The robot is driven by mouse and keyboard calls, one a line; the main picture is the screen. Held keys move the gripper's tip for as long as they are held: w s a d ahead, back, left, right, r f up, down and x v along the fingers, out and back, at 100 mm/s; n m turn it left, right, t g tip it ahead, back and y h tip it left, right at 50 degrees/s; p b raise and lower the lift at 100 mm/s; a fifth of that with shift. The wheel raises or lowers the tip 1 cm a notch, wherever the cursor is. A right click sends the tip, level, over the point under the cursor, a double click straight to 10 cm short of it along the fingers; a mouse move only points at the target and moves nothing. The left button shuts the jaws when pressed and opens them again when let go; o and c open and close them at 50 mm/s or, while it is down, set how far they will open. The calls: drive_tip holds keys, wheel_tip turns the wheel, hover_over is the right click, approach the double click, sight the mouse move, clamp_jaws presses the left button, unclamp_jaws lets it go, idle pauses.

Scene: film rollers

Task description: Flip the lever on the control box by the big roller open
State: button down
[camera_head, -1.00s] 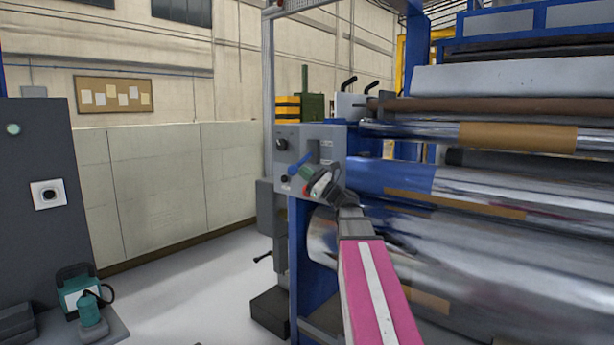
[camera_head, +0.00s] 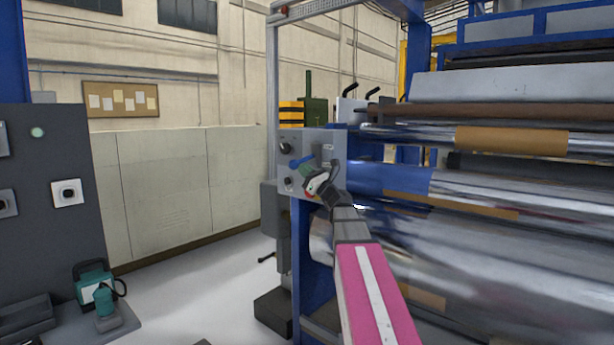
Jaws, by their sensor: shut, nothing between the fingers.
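The grey control box (camera_head: 334,151) is mounted on the blue machine frame, left of the big shiny roller (camera_head: 480,255). A small blue lever (camera_head: 297,163) shows on its front face; part of it is hidden by my gripper. My gripper (camera_head: 311,180) is at the lower part of the box face, just below and right of the lever. It looks shut, with nothing held. I cannot tell whether it touches the lever. My arm, with a pink and white link, reaches up from the bottom of the view.
Black knobs (camera_head: 285,148) sit on the left of the box face. Other rollers are stacked to the right, close to my arm. A dark cabinet (camera_head: 45,240) and a teal device (camera_head: 95,288) stand at the left. The floor (camera_head: 190,290) between is mostly clear.

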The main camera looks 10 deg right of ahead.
drive_tip(key=shift+s+a+r+m+t+h, duration=0.15)
drive_tip(key=shift+r+m+t+h, duration=0.7)
drive_tip(key=shift+m, duration=0.9)
drive_tip(key=shift+a+r+m+t+h, duration=0.15)
drive_tip(key=shift+r+m+t+h, duration=0.35)
drive_tip(key=shift+r+m+h, duration=0.85)
drive_tip(key=shift+s+a+r+m+t+h, duration=0.15)
drive_tip(key=shift+r+m+t+h, duration=0.5)
drive_tip(key=shift+m+h, duration=1.1)
drive_tip(key=shift+w+r+m+y, duration=0.1)
drive_tip(key=shift+m+y, duration=0.35)
drive_tip(key=shift+y, duration=0.1)
